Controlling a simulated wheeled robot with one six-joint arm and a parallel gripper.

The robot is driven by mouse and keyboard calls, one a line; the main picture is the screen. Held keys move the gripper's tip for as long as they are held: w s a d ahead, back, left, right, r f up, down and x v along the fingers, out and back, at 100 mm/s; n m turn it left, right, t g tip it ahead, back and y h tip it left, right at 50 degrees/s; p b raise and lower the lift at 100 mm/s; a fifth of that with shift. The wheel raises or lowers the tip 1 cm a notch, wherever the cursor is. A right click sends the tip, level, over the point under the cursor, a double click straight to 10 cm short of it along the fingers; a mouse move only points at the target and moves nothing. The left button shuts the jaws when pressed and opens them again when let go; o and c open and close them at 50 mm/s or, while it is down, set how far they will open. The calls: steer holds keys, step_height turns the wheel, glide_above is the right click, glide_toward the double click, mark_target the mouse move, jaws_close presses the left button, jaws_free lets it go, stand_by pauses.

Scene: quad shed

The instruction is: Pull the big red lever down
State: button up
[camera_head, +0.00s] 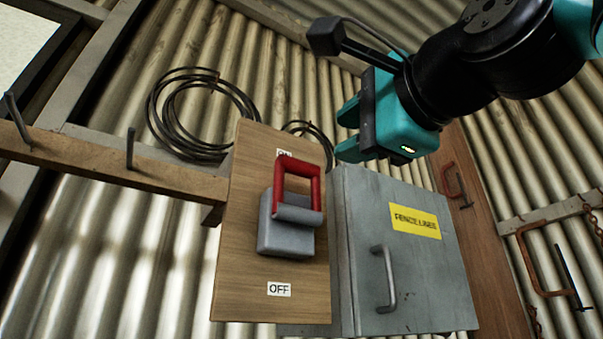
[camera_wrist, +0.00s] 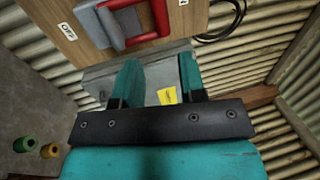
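The big red lever (camera_head: 314,194) is a U-shaped handle on a grey switch base (camera_head: 285,238), fixed to a wooden board (camera_head: 240,265). It points up, toward the upper ON label, which it partly covers; the OFF label (camera_head: 279,289) is below. My gripper (camera_head: 348,130) is up and to the right of the lever, above the grey cabinet, apart from both. In the wrist view the two teal fingers (camera_wrist: 158,80) are spread with nothing held between them. The red lever (camera_wrist: 150,22) lies beyond the fingertips, near the top of that view.
A grey metal cabinet (camera_head: 365,285) with a yellow label and a bar handle (camera_head: 384,280) stands right beside the board. Coiled black cable (camera_head: 165,125) hangs behind. A wooden rail (camera_head: 90,160) with nails runs at left. Clamps hang at right.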

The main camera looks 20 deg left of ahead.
mark_target(301, 165)
steer(key=p+x, duration=0.3)
steer(key=x, duration=0.3)
steer(key=p+x, duration=0.4)
steer(key=x, duration=0.2)
steer(key=shift+r, duration=0.25)
steer(key=shift+w+a+f, duration=0.1)
steer(key=shift+w+a, duration=0.2)
steer(key=shift+a, duration=0.15)
jaws_close()
steer(key=shift+d, duration=0.1)
